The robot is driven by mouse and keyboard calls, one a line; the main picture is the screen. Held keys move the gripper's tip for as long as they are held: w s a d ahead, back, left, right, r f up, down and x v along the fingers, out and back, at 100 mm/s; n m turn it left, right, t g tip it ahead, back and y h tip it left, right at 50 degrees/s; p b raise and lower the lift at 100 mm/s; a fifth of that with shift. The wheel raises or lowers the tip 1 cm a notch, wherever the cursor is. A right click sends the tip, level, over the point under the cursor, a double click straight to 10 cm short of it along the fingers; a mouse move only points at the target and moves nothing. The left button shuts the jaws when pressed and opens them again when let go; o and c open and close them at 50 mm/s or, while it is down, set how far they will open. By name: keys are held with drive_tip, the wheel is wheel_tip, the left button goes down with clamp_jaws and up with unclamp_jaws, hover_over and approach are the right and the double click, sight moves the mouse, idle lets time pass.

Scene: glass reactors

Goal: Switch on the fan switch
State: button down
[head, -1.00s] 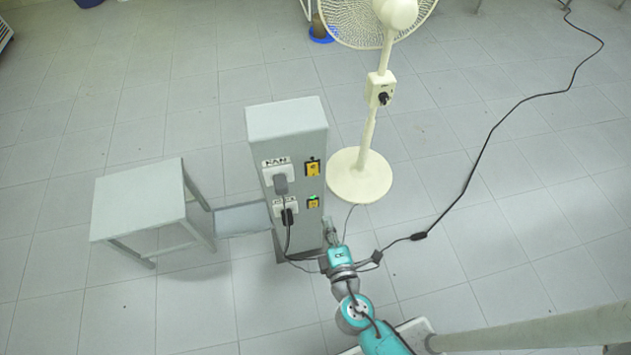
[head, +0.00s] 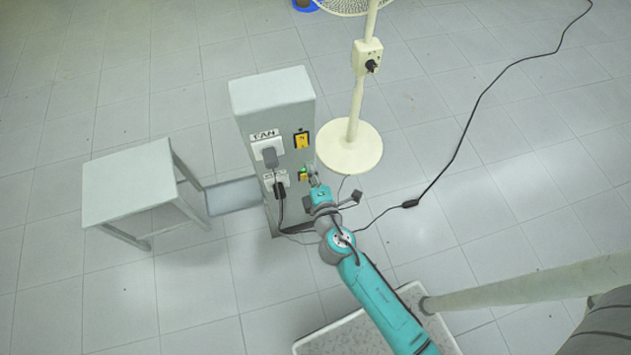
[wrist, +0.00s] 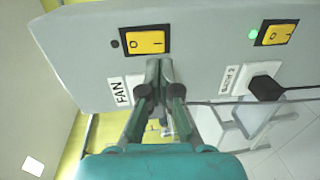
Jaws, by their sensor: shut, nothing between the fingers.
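The fan switch (head: 301,140) is the upper yellow rocker on the grey panel, level with the FAN label (head: 264,134). In the wrist view the fan switch (wrist: 145,41) has a dark, unlit indicator (wrist: 114,44) at its left. My gripper (wrist: 158,66) is shut and empty, its fingertips just below the fan switch in that picture. I cannot tell whether they touch the panel. In the head view my gripper (head: 312,175) is in front of the panel, lower than the fan switch, beside the lower yellow switch (head: 303,175).
The lower switch has a lit green indicator (wrist: 252,34). A black plug (wrist: 265,87) and a grey plug (head: 270,157) sit in the panel's sockets. A white fan (head: 352,145) stands behind right. A grey table (head: 128,180) is left. A black cable (head: 455,150) crosses the floor.

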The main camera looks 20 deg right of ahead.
sight(303, 147)
drive_tip(key=shift+w+d+f, duration=0.1)
drive_tip(key=shift+w+d, duration=0.05)
drive_tip(key=shift+w, duration=0.8)
drive_tip(key=shift+w+d+f, duration=0.15)
drive_tip(key=shift+w, duration=0.85)
drive_tip(key=shift+w+d+f, duration=0.1)
drive_tip(key=shift+w+d, duration=0.05)
drive_tip(key=shift+w, duration=0.8)
drive_tip(key=shift+w+f, duration=0.1)
drive_tip(key=shift+w, duration=0.25)
drive_tip(key=shift+s, duration=0.2)
